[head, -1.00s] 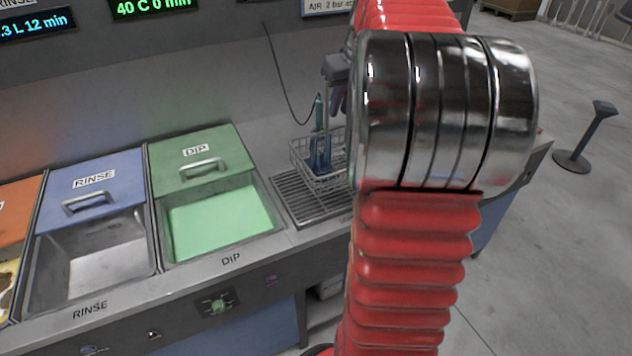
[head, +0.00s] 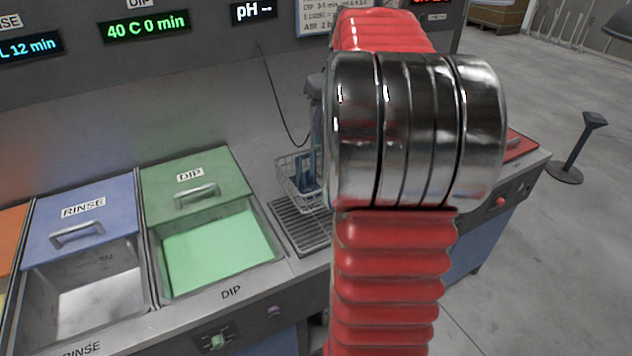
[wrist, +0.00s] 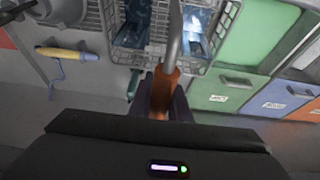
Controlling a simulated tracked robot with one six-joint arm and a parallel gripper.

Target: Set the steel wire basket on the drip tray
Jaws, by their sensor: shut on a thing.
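The steel wire basket (head: 283,179) hangs from my gripper and holds blue parts. In the head view it shows over the back of the slotted drip tray (head: 284,211), its right side hidden by my arm. I cannot tell whether it touches the tray. In the wrist view the basket (wrist: 190,52) fills the top middle. My gripper (wrist: 163,97) is shut on its upright handle, which has an orange-brown grip. The drip tray's right part is hidden behind my arm in the head view.
Left of the tray is the open green dip tank (head: 220,250), then the rinse tank (head: 95,295), each with a raised lid. A blue tool with a yellow handle (wrist: 62,54) shows in the wrist view. A post (head: 578,150) stands on the floor at right.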

